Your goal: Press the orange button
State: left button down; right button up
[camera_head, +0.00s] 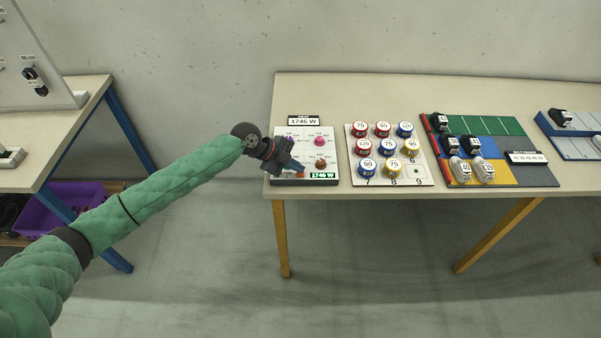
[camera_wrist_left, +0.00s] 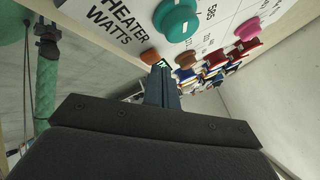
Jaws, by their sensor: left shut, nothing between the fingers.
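A white control panel (camera_head: 279,177) stands at the left end of the table. The orange button (camera_head: 300,175) is at its front edge, small and partly covered by my left gripper. The orange button shows in the left wrist view (camera_wrist_left: 150,57) beside the green display (camera_wrist_left: 164,64). My left gripper (camera_head: 298,168) is shut and empty, its fingertips over the front of the panel, close to the button. Whether they touch it I cannot tell. A green arm with a dark gripper (camera_wrist_left: 44,30), apparently my right one, shows small in the left wrist view; its jaws are unclear.
The panel carries a pink knob (camera_head: 319,141), a brown knob (camera_head: 320,163) and a teal knob (camera_wrist_left: 178,18). A sign (camera_head: 303,121) reads 1746 W. To the right are a board of numbered cans (camera_head: 357,182) and a coloured shoe board (camera_head: 505,127).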

aim_at(297, 173)
pick_arm(q)
jog(key=shift+r, duration=0.15)
jog(key=shift+r+p, duration=0.65)
jog(key=shift+r, duration=2.3)
